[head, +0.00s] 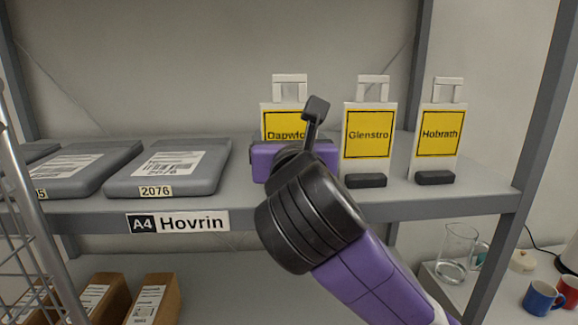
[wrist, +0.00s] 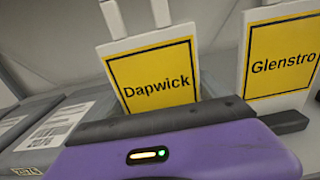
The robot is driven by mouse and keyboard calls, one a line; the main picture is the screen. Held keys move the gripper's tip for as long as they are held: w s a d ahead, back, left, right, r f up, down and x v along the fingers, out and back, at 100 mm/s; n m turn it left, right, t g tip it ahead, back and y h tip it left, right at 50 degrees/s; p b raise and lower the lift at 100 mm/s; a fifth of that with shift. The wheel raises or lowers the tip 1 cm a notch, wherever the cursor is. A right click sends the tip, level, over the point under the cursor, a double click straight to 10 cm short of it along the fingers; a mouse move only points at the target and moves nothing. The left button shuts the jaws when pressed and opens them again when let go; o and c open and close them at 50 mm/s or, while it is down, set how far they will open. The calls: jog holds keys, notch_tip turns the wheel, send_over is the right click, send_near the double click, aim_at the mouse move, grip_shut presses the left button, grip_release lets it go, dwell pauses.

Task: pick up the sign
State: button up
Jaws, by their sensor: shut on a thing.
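Three white signs with yellow panels stand on the grey shelf. The Dapwick sign (head: 283,118) is on the left, the Glenstro sign (head: 368,136) in the middle and the Hobrath sign (head: 438,135) on the right. My gripper (head: 295,158) is in front of the Dapwick sign and hides its lower part. In the wrist view the Dapwick sign (wrist: 155,80) rises upright behind the purple gripper body, and the Glenstro sign (wrist: 282,60) is to its right. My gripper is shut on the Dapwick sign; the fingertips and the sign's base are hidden.
Grey flat cases with labels, one marked 2076 (head: 168,168), lie left on the same shelf (head: 350,205). A label reading A4 Hovrin (head: 178,222) is on the shelf edge. Brown boxes (head: 153,299) stand below. A grey upright (head: 540,120) is at the right, with a glass jug (head: 456,255) and mugs (head: 541,299) beyond.

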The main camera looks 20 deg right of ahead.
aim_at(289, 80)
jog(key=shift+r, duration=0.2)
notch_tip(289, 80, up, 10)
jog(key=shift+f+b, duration=0.15)
jog(key=shift+b, duration=0.5)
dwell(0.5)
